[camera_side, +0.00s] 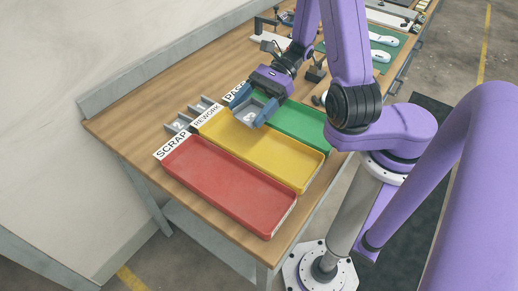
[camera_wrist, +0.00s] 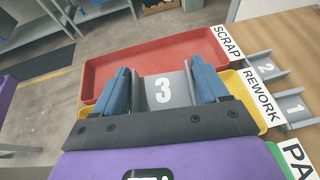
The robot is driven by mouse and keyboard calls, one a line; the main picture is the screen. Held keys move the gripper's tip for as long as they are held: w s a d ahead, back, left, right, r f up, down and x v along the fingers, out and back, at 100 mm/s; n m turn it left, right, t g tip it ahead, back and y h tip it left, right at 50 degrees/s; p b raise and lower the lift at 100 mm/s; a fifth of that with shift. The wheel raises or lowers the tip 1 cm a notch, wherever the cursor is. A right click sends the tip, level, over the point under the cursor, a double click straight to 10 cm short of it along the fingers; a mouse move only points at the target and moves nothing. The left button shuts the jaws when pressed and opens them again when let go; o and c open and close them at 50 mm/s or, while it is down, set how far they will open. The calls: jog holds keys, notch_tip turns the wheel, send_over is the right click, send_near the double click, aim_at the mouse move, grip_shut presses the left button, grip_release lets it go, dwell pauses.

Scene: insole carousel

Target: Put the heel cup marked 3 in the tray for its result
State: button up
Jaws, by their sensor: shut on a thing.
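My gripper (camera_side: 254,108) is shut on the grey heel cup marked 3 (camera_wrist: 163,92), whose white number faces up between the blue fingers in the wrist view. In the side view the gripper holds the cup above the labelled end of the yellow tray, near the green one. The red tray (camera_side: 228,188) is labelled SCRAP. The yellow tray (camera_side: 270,158) is labelled REWORK. The green tray (camera_side: 308,128) has a label partly hidden by my gripper, with "PA" readable. The trays look empty where visible.
Grey pieces marked 2 (camera_wrist: 266,69) and 1 (camera_wrist: 296,107) stand beyond the label ends of the trays. White insoles (camera_side: 382,40) lie on a green mat farther along the bench. A wall and raised bench edge (camera_side: 150,70) bound the left side.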

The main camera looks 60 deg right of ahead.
jog(key=shift+s+a+f+n+g, duration=0.1)
jog(key=shift+s+f+n+g, duration=0.1)
jog(key=shift+s+n+g, duration=0.6)
jog(key=shift+s+f, duration=0.25)
send_near(245, 160)
jog(key=shift+r+x, duration=0.15)
jog(key=shift+x, duration=0.75)
jog(key=shift+r+x, duration=0.1)
jog(key=shift+x, duration=0.85)
jog(key=shift+w+a+f, duration=0.1)
jog(key=shift+f, duration=0.2)
jog(key=shift+f, duration=0.35)
jog(key=o, duration=1)
